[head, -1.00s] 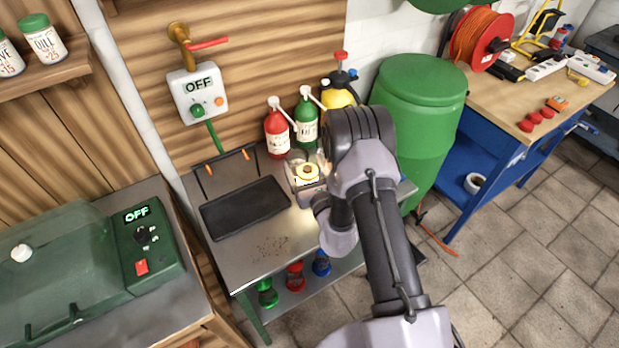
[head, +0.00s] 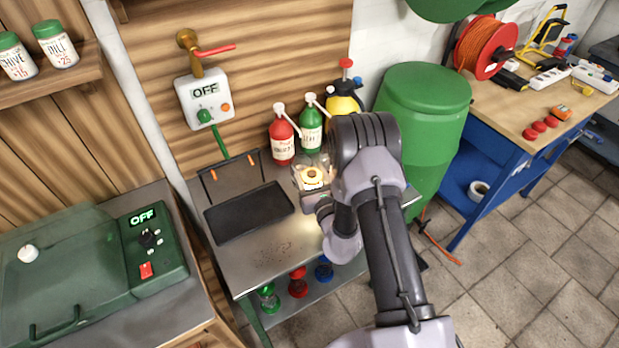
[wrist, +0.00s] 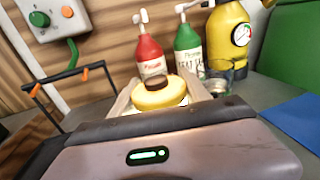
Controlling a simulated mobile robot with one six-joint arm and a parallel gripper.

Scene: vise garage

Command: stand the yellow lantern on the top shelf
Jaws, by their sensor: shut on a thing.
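My gripper (head: 311,184) is shut on the yellow lantern (head: 312,175) above the right part of the steel table's top (head: 265,240). In the wrist view the lantern's round yellow cap (wrist: 160,95) shows between the two pale jaws. Its lower part is hidden by my gripper and wrist. I cannot tell whether it touches the table top. Green (head: 268,298), red (head: 298,283) and blue (head: 324,268) lanterns stand on the lower shelf (head: 300,308) of this table.
A red bottle (head: 282,142), a green bottle (head: 310,130) and a yellow sprayer (head: 343,100) stand along the back of the table top. A black tray (head: 248,212) lies left of my gripper. A green barrel (head: 425,120) stands at the right.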

